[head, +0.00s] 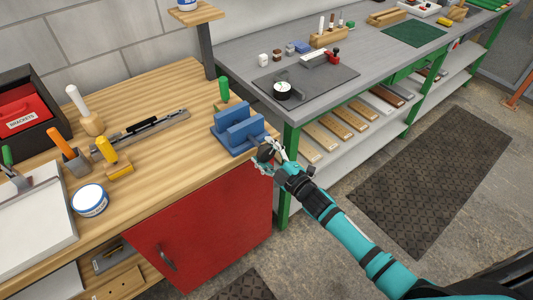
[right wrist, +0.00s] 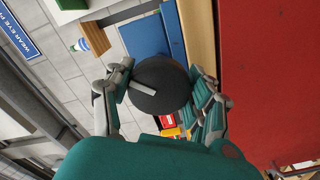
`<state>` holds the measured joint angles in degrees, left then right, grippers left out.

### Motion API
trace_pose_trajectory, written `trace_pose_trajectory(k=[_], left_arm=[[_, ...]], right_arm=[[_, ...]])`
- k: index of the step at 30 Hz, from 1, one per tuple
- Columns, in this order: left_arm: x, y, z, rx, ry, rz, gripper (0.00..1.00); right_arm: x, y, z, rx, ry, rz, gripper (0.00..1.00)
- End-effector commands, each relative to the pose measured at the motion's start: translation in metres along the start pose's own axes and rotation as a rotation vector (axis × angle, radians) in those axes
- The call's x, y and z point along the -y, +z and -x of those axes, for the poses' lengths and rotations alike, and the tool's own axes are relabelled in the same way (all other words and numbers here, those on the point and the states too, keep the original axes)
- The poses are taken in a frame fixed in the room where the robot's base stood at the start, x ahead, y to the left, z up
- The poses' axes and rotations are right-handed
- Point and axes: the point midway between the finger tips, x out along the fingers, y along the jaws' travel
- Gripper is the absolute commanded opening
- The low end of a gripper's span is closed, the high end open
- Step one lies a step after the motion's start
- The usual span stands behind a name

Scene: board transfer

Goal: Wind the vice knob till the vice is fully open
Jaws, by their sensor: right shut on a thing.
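The blue vice (head: 238,130) sits at the right front corner of the wooden bench, and part of its blue body also shows in the right wrist view (right wrist: 146,38). Its round black knob (right wrist: 160,86) with a light bar mark faces the wrist camera. My right gripper (head: 266,154) is at the front of the vice; in the right wrist view its fingers (right wrist: 162,92) stand on both sides of the knob and are shut on it. In the head view the gripper mostly hides the knob. How far the jaws stand apart is hard to tell. My left gripper is not in view.
The wooden bench (head: 165,95) holds a steel rule-like bar (head: 143,130), a green-handled tool (head: 224,90), a yellow-handled tool (head: 106,150) and a white round tin (head: 90,200). A red cabinet door (head: 205,225) is below. A grey bench (head: 375,55) stands behind to the right.

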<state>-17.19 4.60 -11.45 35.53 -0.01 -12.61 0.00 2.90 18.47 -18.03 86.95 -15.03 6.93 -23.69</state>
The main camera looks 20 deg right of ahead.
Motion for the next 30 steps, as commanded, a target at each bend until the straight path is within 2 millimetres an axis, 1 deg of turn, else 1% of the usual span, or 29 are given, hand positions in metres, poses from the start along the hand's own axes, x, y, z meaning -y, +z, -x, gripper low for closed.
trace_pose_trajectory(k=[9,15,22,30], left_arm=[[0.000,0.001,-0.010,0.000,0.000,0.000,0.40],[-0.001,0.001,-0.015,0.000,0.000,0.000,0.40],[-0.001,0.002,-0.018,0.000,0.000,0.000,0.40],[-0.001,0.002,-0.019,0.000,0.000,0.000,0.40]], right_arm=[[0.002,0.001,0.000,0.000,-0.002,0.287,0.23],[0.001,0.000,0.000,0.000,-0.002,0.426,0.23],[0.001,0.000,0.001,-0.001,-0.003,0.528,0.23],[0.000,0.000,0.001,0.000,-0.003,0.573,0.23]])
